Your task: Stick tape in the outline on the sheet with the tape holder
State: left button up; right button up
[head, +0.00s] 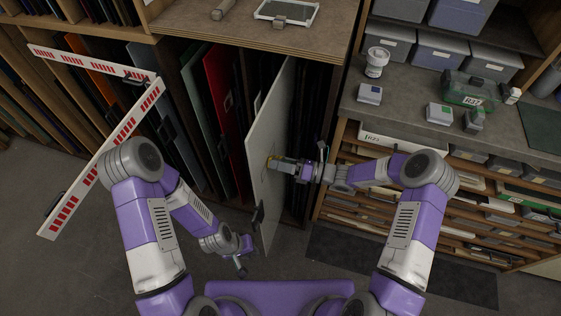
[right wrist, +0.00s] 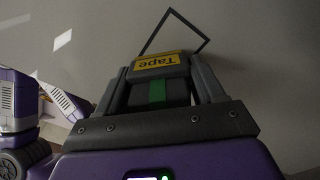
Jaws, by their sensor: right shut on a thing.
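A pale sheet (head: 266,128) stands upright on edge, sticking out of the rack. My right gripper (head: 285,165) is shut on the tape holder (head: 272,162) and holds it close to the sheet's face. In the right wrist view the tape holder (right wrist: 157,62), with a yellow "Tape" label, sits between the two fingers. A dark angular outline (right wrist: 190,22) shows on the sheet just beyond it; its lower part is hidden by the holder. I cannot tell whether the holder touches the sheet. My left gripper (head: 241,264) hangs low, left of the sheet's lower end, and its jaws are unclear.
A red-and-white barrier (head: 100,150) stands at the left. Upright panels (head: 224,90) fill the rack beside the sheet. At the right, a counter (head: 405,110) carries a white tub (head: 376,62) and a green case (head: 470,90) above shallow drawers. A dark mat (head: 400,268) lies on the floor.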

jog(key=shift+w+d+r+t, duration=0.3)
jog(key=shift+w+d+r, duration=0.05)
jog(key=shift+w, duration=0.25)
jog(key=shift+s+a+f+p, duration=0.1)
jog(key=shift+s+a+p, duration=0.05)
jog(key=shift+s+p, duration=0.45)
jog(key=shift+s+a+f+p, duration=0.1)
jog(key=shift+s+a+p, duration=0.1)
jog(key=shift+s, duration=0.2)
jog(key=shift+s+a+p, duration=0.1)
jog(key=shift+s+p, duration=0.1)
jog(key=shift+s, duration=0.2)
jog(key=shift+s+a+f, duration=0.1)
jog(key=shift+s+a, duration=0.15)
jog(key=shift+s, duration=0.3)
jog(key=shift+s+a+p, duration=0.2)
jog(key=shift+s+p, duration=0.2)
jog(key=shift+s, duration=0.15)
jog(key=shift+s+a+p, duration=0.2)
jog(key=shift+s+p, duration=0.2)
jog(key=shift+s, duration=0.1)
jog(key=shift+s+a, duration=0.25)
jog(key=shift+s, duration=0.3)
jog(key=p+v, duration=0.1)
jog(key=v, duration=0.5)
